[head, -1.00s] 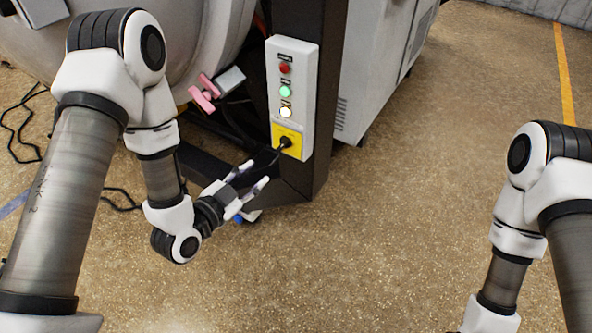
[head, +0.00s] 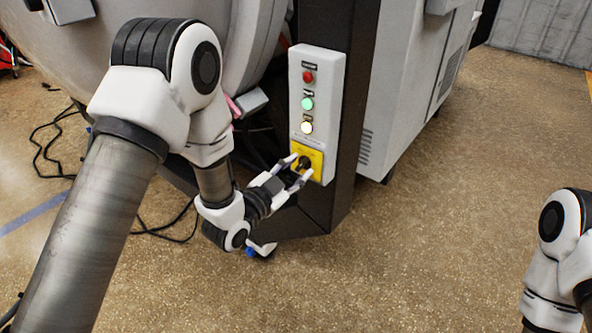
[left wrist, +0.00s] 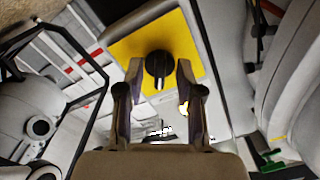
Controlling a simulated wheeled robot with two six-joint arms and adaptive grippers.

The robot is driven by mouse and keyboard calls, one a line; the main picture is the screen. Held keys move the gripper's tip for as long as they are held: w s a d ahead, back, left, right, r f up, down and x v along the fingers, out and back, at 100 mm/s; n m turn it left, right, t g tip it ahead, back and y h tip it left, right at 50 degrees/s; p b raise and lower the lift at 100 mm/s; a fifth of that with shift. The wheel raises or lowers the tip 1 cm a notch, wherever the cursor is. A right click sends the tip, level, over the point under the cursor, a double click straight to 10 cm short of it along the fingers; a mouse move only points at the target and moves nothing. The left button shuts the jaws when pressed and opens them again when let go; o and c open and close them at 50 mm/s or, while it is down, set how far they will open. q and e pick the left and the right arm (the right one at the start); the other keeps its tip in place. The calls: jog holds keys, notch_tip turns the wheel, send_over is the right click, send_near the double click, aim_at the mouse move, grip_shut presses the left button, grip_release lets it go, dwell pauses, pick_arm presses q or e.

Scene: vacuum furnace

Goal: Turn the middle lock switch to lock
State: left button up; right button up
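A black rotary lock switch (head: 304,163) sits on a yellow plate (head: 317,156) at the bottom of a white control box. It also shows in the left wrist view, where the black knob (left wrist: 158,68) stands on the yellow plate (left wrist: 190,32), its white mark pointing down in the picture. My left gripper (head: 297,168) is open at the knob; in the left wrist view its two fingertips (left wrist: 158,70) lie on either side of the knob, with gaps visible. Whether a finger touches it I cannot tell. My right gripper is out of view; only my right arm shows.
The control box (head: 332,70) has red, green and lit yellow-white buttons above the switch. It is mounted on a dark post (head: 357,110). A large grey furnace body (head: 260,40) and black cables (head: 50,150) are at left. The floor at right is clear.

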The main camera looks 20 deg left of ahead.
pick_arm(q)
grip_shut()
jog(key=n+p, duration=0.2)
jog(key=n, duration=0.3)
jog(key=shift+r+n, duration=0.1)
jog(key=shift+n, duration=0.2)
jog(key=n+p, duration=0.1)
jog(key=n, duration=0.2)
jog(key=shift+p, duration=0.4)
jog(key=shift+n+p, duration=0.5)
jog(key=shift+n, duration=1.2)
grip_release()
jog(key=shift+s, duration=0.15)
